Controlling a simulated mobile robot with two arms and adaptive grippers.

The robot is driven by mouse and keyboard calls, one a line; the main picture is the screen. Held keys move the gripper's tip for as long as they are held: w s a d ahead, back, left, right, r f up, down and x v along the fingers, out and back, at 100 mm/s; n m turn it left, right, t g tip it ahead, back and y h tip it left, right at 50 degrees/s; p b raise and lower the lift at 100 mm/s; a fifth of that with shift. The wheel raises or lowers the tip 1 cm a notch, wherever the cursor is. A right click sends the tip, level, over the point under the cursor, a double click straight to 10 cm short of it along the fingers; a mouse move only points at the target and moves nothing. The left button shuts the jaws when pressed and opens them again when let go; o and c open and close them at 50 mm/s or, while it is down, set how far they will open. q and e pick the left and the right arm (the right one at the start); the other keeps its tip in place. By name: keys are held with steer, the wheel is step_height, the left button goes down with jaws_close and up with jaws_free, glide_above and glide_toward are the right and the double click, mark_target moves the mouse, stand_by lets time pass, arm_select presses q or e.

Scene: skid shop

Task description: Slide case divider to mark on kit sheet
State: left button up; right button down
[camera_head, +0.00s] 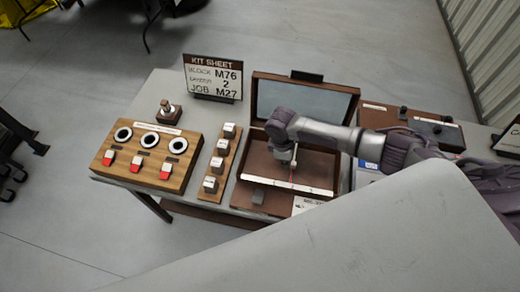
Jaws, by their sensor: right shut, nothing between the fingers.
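The kit sheet (213,77) stands upright at the back of the table and reads block M76, a partly legible line with 2, and job M27. The brown case (258,163) is open, its lid (302,103) raised at the back. A white strip with small marks (270,184) runs along the case's front. A small red mark (291,178) shows just behind the strip; I cannot tell whether it belongs to the divider. My right gripper (288,163) is shut and empty, pointing down inside the case. The arm and gripper hide part of the interior, and I cannot make out the divider clearly.
A wooden block with round holes and red tabs (147,156) stands at left, beside a rack of small grey blocks (217,165). A stamp (168,112) stands behind. Another brown case (388,117) lies right. A pale grey surface covers the lower right.

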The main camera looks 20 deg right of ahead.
steer(key=shift+s+d, duration=0.2)
steer(key=shift+d, duration=0.1)
steer(key=shift+a, duration=0.1)
steer(key=shift+w+a, duration=0.25)
step_height(320, 180, up, 8)
stand_by(0.8)
stand_by(0.4)
